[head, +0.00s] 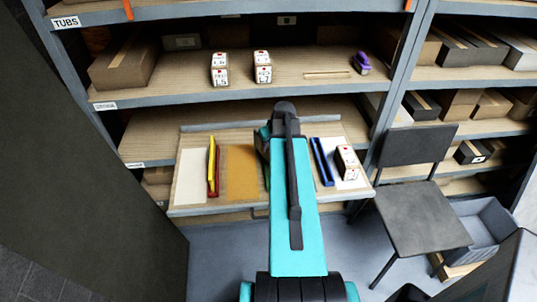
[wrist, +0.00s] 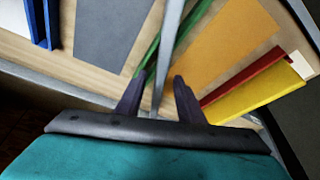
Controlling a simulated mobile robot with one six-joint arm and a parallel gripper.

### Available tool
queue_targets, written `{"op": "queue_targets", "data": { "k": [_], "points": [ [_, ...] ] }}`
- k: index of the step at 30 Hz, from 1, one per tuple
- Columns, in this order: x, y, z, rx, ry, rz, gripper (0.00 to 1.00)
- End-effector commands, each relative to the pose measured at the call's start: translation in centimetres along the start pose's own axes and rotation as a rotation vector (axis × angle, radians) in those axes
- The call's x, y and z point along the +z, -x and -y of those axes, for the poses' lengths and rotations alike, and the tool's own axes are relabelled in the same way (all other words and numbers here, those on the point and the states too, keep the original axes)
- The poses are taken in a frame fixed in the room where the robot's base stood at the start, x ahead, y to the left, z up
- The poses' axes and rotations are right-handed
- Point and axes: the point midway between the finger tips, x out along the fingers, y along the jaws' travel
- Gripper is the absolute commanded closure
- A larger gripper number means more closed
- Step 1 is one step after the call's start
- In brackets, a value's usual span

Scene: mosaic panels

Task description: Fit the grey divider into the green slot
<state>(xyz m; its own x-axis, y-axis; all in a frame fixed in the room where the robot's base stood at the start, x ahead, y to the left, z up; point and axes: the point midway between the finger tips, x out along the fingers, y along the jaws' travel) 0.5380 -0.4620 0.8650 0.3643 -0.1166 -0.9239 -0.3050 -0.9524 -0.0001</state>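The thin grey divider (wrist: 165,50) stands nearly edge-on between the two fingers of my gripper (wrist: 161,80) in the wrist view. A gap shows on each side of it, so the fingers look open around it. The divider crosses over the green slot (wrist: 152,52), whose green edges show on both sides of it. In the picture its upper edge runs at a slightly different angle from the slot. How deep it sits in the slot cannot be told. In the head view my arm hides the divider and nearly all of the slot.
The slots are on a pull-out wooden board (head: 233,210). A yellow panel in a red slot (head: 212,166) stands left, and a blue one (head: 321,162) right. A white box (head: 347,162) is at the right end. A chair (head: 415,215) stands to the right. A shelf is above.

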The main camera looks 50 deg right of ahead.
Motion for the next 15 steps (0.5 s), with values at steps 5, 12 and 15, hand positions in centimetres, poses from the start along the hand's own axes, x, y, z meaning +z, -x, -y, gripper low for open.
{"op": "queue_targets", "data": {
  "k": [5,12,15],
  "points": [
    [0.0,-0.18,0.04,0.0,0.0,0.0,0.66],
    [-0.03,-0.21,0.07,0.0,0.001,0.0,0.66],
    [-0.07,-0.42,0.07,-0.001,0.001,0.0,0.66]
  ]
}}
